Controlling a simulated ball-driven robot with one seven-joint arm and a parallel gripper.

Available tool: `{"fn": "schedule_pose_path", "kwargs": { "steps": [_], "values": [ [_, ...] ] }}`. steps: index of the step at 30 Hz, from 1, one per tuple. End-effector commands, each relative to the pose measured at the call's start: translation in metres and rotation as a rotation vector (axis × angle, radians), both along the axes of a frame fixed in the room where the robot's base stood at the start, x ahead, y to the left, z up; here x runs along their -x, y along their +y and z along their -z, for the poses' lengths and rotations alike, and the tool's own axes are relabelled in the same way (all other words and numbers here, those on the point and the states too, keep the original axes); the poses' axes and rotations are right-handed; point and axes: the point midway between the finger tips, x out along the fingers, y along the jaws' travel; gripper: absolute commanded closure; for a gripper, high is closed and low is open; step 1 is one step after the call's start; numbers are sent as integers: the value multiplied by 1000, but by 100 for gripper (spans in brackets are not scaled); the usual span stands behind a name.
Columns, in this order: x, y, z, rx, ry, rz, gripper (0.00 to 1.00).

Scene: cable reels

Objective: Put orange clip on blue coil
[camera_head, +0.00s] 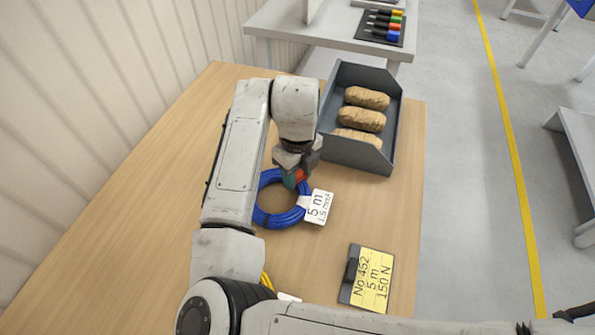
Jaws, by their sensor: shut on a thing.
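The blue coil (276,219) lies flat on the wooden table, with a white tag (319,206) reading "5 m" at its right side. My gripper (293,177) points down over the coil's upper right part. It is shut on the orange clip (299,175), a small red-orange piece showing between the fingers. The clip is at or just above the coil's ring; I cannot tell whether it touches the coil. My arm hides part of the coil's left side.
A grey open bin (361,156) with several brown wrapped bundles stands behind. A yellow note on a dark clipboard (371,280) lies at front right. A yellow coil (267,281) is mostly hidden under my arm. Bare table (140,220) lies to the left, beside the wall.

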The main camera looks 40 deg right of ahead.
Motion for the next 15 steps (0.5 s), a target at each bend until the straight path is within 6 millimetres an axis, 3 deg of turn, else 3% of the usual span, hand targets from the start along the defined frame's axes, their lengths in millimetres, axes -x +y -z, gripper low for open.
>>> {"fn": "schedule_pose_path", "kwargs": {
  "steps": [11, 12, 13, 15],
  "values": [
    [2, -1, 7, -3, 5, 1, 89],
    [2, -1, 7, -3, 5, 1, 94],
    [2, -1, 7, -3, 5, 1, 55],
    [2, -1, 7, -3, 5, 1, 48]
  ]
}}
